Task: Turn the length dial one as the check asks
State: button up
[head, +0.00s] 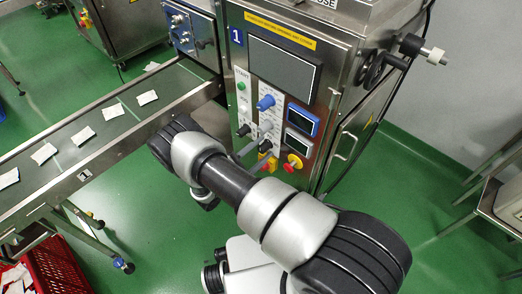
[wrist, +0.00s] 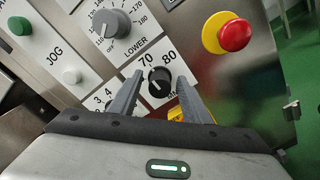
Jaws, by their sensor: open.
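The length dial (wrist: 159,79) is a black knob with a white pointer line. In the wrist view it sits on a white plate marked 70 and 80. My gripper (wrist: 161,84) is open, with one grey finger to the left of the dial and one to the right. Gaps show between the fingers and the knob, so I see no grip on it. The pointer's exact setting is hard to read, as the lower part of the plate is hidden. In the head view my arm reaches to the panel and partly hides its lower controls.
A grey LOWER temperature knob (wrist: 111,24) is above left, a red stop button (wrist: 235,35) on yellow above right. A white JOG button (wrist: 72,76) is to the left. In the head view, a conveyor (head: 110,137) with white packets runs left of the machine.

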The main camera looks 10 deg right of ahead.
jog(key=c, duration=1.1)
jog(key=shift+o, duration=0.2)
jog(key=shift+a+n, duration=0.1)
jog(key=shift+n, duration=0.3)
jog(key=n, duration=0.5)
jog(key=shift+n, duration=0.3)
jog(key=n, duration=0.5)
jog(key=shift+w, duration=0.1)
jog(key=shift+n, duration=0.4)
jog(key=o, duration=1.1)
jog(key=shift+c, duration=0.2)
